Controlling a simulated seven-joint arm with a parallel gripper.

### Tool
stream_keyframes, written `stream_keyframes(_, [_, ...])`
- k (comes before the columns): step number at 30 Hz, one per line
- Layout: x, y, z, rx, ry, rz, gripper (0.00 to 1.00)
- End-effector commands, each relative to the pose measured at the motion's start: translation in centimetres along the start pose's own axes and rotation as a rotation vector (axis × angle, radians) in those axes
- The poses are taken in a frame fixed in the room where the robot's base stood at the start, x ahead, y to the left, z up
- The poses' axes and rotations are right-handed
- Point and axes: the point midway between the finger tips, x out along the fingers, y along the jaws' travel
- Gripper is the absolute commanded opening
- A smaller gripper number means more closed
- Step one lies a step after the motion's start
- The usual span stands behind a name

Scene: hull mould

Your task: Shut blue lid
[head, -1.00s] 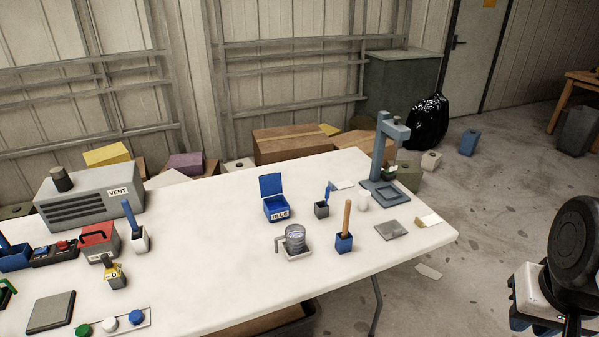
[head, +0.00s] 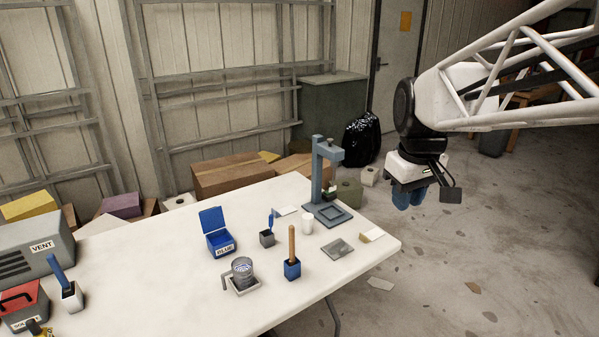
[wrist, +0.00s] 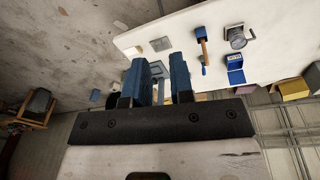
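The blue box (head: 222,243), labelled BLUE, stands on the white table. Its blue lid (head: 211,219) is up, tilted back from the box's rear edge, and the inside of the box shows. In the wrist view the blue box (wrist: 235,70) is small, to the right of the fingers. My gripper (head: 409,205) hangs in the air off the table's right end, well to the right of the box. In the wrist view its blue fingers (wrist: 160,62) are apart with nothing held between them.
A blue-grey press stand (head: 318,180) is farther right.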

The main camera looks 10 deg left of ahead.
Motion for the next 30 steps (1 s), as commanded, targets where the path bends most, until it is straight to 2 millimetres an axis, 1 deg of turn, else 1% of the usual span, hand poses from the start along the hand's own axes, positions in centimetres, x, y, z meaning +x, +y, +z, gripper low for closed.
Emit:
stream_keyframes(1, [0.0, 0.0, -1.4, -0.029, -0.005, -0.004, 0.22])
stream_keyframes(8, [0.0, -0.1, -7.2, -0.165, -0.024, -0.018, 0.22])
stream_keyframes(15, [0.5, -0.7, -13.3, -0.306, -0.042, -0.033, 0.22])
stream_keyframes(23, [1.5, -2.0, -19.8, -0.461, -0.060, -0.051, 0.22])
stream_keyframes(30, [3.0, -3.7, -25.7, -0.602, -0.077, -0.069, 0.22])
